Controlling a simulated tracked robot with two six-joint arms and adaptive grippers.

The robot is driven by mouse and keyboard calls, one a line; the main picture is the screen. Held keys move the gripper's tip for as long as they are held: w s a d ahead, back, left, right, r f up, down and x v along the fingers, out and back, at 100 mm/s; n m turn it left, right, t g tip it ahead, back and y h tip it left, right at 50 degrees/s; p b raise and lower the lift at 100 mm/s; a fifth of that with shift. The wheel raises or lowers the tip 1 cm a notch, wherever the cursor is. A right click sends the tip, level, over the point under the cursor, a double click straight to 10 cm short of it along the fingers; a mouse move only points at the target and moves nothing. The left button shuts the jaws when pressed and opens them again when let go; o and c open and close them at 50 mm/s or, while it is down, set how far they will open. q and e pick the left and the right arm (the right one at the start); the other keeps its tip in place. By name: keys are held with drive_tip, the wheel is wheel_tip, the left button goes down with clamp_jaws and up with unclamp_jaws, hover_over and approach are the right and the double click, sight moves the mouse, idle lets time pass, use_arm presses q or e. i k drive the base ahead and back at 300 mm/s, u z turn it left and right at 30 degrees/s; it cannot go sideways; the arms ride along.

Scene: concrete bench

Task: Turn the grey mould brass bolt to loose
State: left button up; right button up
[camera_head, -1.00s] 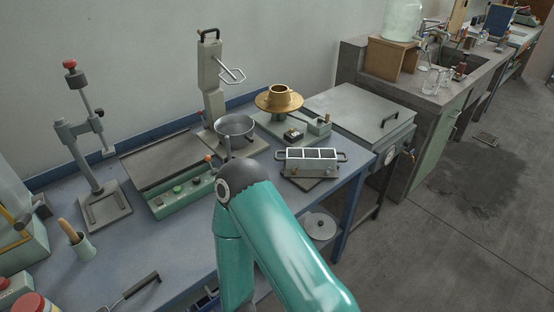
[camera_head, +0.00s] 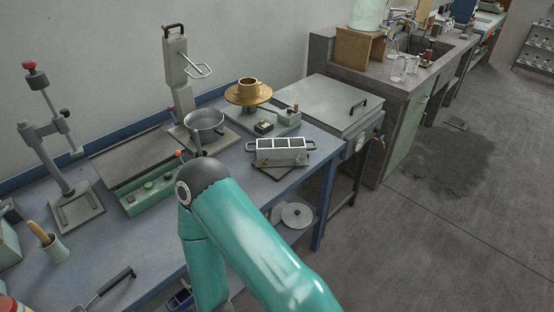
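The grey mould (camera_head: 281,151) is a metal block with three square open cells on top and a looped handle at each end. It sits on a dark base plate near the right end of the blue bench. Small brass parts show low on its front side, too small to tell how the bolt is turned. A teal arm of mine rises from the bottom right, bends at a dark elbow in front of the bench, and drops out of frame. Neither gripper is in view. The elbow appears left of and nearer than the mould, without covering it.
On the blue bench (camera_head: 150,240) stand a metal bowl (camera_head: 204,120), a brass flanged piece (camera_head: 248,92), a green-fronted device (camera_head: 153,190) and a grey stand (camera_head: 75,208). A grey lidded box (camera_head: 320,100) adjoins the bench's right end. The floor at right is clear.

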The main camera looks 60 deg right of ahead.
sight(282, 151)
drive_tip(key=u, duration=0.05)
drive_tip(key=k, duration=1.1)
drive_tip(key=z, duration=0.4)
drive_tip(key=i, duration=0.8)
drive_tip(key=z, duration=0.4)
